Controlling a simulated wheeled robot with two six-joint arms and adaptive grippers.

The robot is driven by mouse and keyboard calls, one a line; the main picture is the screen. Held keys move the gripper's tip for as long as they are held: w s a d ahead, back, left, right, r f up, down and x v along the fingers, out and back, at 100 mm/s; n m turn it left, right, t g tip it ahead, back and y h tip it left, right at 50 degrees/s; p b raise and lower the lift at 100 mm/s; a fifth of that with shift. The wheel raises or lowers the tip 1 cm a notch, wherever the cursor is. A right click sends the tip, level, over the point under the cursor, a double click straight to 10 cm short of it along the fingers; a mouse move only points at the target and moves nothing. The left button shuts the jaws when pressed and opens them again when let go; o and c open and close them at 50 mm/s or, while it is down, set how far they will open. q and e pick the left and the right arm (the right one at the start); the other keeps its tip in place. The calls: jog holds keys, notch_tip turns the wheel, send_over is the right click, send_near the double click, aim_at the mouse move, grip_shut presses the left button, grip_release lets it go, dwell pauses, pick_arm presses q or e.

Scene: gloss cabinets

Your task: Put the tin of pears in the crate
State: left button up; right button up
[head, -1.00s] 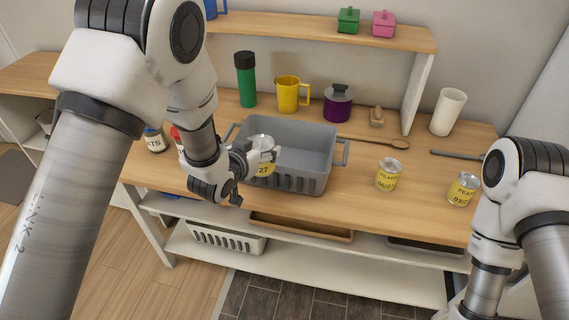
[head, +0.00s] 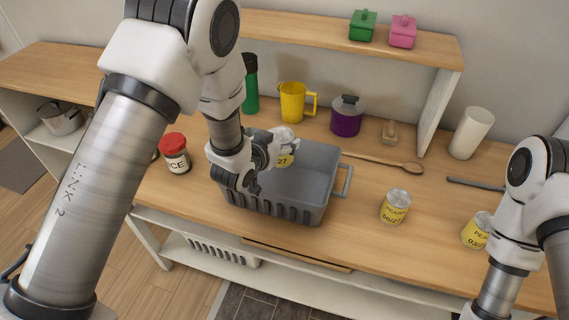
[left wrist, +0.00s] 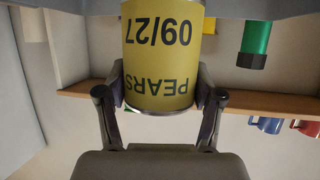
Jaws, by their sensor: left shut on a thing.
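My left gripper (head: 277,152) is shut on a yellow-labelled tin of pears (head: 285,160). In the left wrist view the tin (left wrist: 160,55) sits between both fingers, its label reading PEARS 09/27, upside down in that picture. In the head view the tin appears over the left back part of the grey crate (head: 319,210); its exact height above the crate is hard to tell. The crate stands on the wooden worktop, its left side partly hidden by my left arm. My right arm shows at the right edge, but its gripper is out of view.
Two other yellow tins (head: 395,206) (head: 477,232) stand right of the crate. A red-lidded jar (head: 175,153) is at its left. A yellow jug (head: 293,102), purple pot (head: 347,117), wooden spoon (head: 385,162) and white cup (head: 471,133) are behind. A raised shelf (head: 330,34) runs above.

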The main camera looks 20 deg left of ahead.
pick_arm(q)
notch_tip(320, 180, down, 6)
jog(key=shift+s+r+p, duration=0.1)
jog(key=shift+r+p, duration=0.15)
jog(key=shift+p, duration=0.1)
jog(key=shift+f, duration=0.25)
jog(key=shift+r, duration=0.1)
jog(key=shift+s, duration=0.1)
jog(key=shift+f+b, duration=0.55)
jog(key=shift+f, duration=0.15)
jog(key=shift+r, duration=0.1)
jog(key=o, duration=1.5)
jog(key=shift+c, duration=0.2)
jog(key=shift+r, duration=0.1)
